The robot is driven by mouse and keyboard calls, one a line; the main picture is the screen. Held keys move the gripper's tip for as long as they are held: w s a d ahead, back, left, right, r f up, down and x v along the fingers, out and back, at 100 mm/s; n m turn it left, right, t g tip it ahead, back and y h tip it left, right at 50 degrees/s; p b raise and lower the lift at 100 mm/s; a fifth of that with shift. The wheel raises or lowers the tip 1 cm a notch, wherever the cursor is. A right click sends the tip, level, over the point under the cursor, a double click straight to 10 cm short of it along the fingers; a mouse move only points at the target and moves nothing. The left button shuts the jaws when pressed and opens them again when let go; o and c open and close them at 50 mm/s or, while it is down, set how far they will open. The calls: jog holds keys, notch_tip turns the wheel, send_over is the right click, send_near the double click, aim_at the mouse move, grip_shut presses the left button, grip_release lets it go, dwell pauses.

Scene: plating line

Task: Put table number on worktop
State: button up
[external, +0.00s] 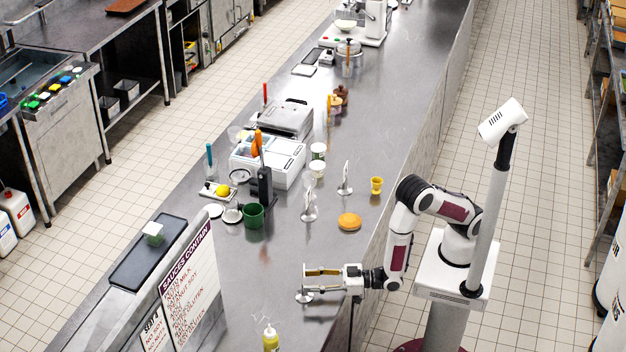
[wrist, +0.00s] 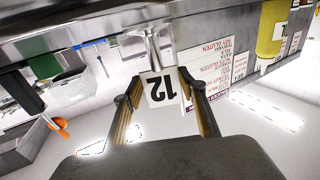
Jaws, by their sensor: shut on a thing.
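That view is turned over, with the worktop at the top. In the external view my gripper (external: 307,281) is low over the near right part of the grey worktop (external: 255,285), its fingers pointing left. The round metal base (external: 303,297) shows below the fingers, at or just above the worktop; I cannot tell whether it touches. The fingers hide most of the card there.
Two more number stands (external: 308,206) (external: 345,180) stand farther back, near an orange round item (external: 349,221) and a yellow cup (external: 376,185). A yellow bottle (external: 270,340) is at the front. A sauces sign (external: 187,267) stands left. Bare worktop lies between them.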

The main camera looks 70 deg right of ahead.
jog(key=shift+f, duration=0.1)
jog(key=o, duration=1.6)
jog(key=shift+v, duration=3.8)
jog(key=shift+w+r, duration=0.1)
jog(key=shift+r, duration=0.1)
